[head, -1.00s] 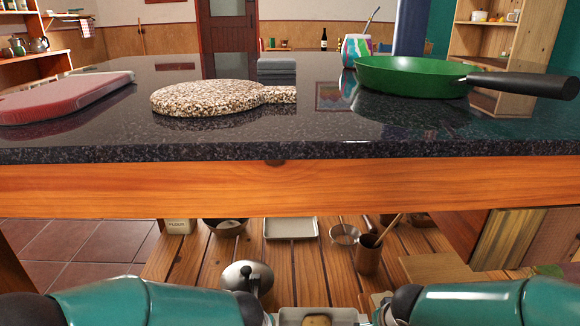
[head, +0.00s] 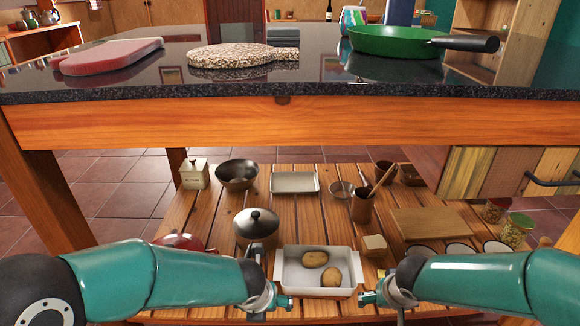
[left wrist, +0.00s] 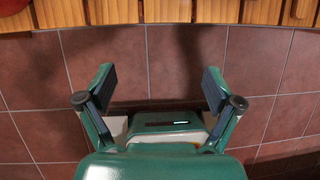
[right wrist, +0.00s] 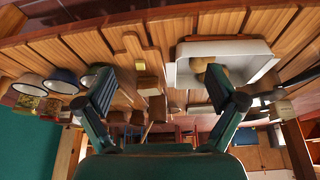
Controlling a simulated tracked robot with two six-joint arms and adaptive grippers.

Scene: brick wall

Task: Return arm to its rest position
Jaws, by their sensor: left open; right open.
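My left gripper (head: 270,300) is at the front edge of the lower wooden shelf, left of a white baking dish (head: 318,292). In the left wrist view its fingers (left wrist: 157,85) are spread and empty, over bare floor tiles beside the slat ends. My right gripper (head: 378,297) is just right of the dish in the head view. In the right wrist view its fingers (right wrist: 160,82) are spread with nothing between them. The dish holds two potatoes (head: 314,259) and also shows in the right wrist view (right wrist: 240,48). Exact gaps to the dish are unclear.
The slatted shelf (head: 305,218) holds a lidded pot (head: 256,228), a dark bowl (head: 237,173), a tray (head: 295,183), a brown cup (head: 361,207) and a cutting board (head: 432,224). Above is the countertop (head: 300,80) with a green pan (head: 396,42), a speckled board (head: 235,58) and a red board (head: 112,57).

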